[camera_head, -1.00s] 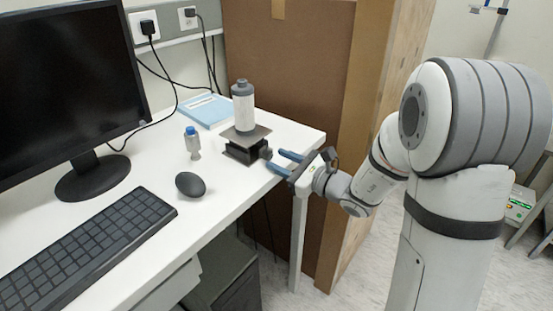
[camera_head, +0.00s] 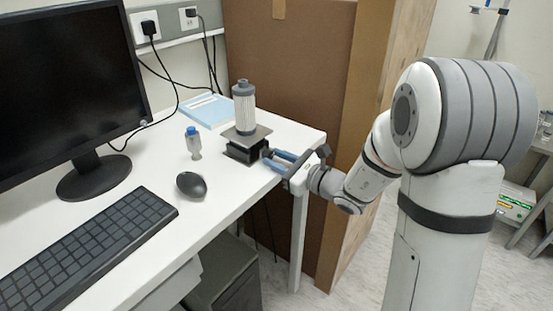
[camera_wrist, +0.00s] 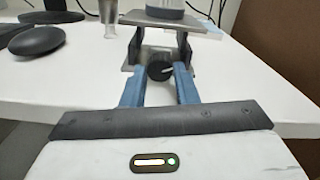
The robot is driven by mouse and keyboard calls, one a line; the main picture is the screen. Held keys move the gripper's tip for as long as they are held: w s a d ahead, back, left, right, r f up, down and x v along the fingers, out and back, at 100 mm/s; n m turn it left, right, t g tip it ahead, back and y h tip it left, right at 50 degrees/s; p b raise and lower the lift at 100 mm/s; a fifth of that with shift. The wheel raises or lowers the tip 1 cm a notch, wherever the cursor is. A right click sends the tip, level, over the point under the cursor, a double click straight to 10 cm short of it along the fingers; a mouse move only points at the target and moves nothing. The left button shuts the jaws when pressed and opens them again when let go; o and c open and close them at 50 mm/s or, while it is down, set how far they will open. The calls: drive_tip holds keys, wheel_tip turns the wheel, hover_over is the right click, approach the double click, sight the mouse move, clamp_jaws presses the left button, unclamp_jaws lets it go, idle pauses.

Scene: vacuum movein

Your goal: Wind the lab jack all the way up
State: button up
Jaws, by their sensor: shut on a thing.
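The lab jack (camera_head: 243,152) stands near the right edge of the white desk, its top plate low over its base. A grey and white cylindrical vessel (camera_head: 244,106) stands upright on the plate. My gripper (camera_head: 272,158) reaches in from the right over the desk edge. In the wrist view the jack's dark round knob (camera_wrist: 159,71) sits between the blue fingertips (camera_wrist: 160,75), which are shut on it. The jack's plate (camera_wrist: 195,24) and part of its frame show behind the knob. The vessel's upper part is cut off in the wrist view.
A small blue-capped bottle (camera_head: 193,143) stands left of the jack. A mouse (camera_head: 191,185), keyboard (camera_head: 85,250) and monitor (camera_head: 65,90) lie further left. A blue booklet (camera_head: 207,110) is behind. A brown panel (camera_head: 290,80) rises behind the desk's right end.

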drive_tip(key=m+p, duration=0.1)
drive_tip(key=m, duration=0.2)
drive_tip(key=shift+r+p, duration=0.15)
drive_tip(key=shift+p, duration=0.2)
drive_tip(key=shift+m, duration=0.6)
drive_tip(key=o, duration=0.7)
drive_tip(key=shift+d, duration=0.15)
drive_tip(key=v, duration=0.7)
drive_tip(key=shift+s+d, duration=0.2)
drive_tip(key=shift+s, duration=0.05)
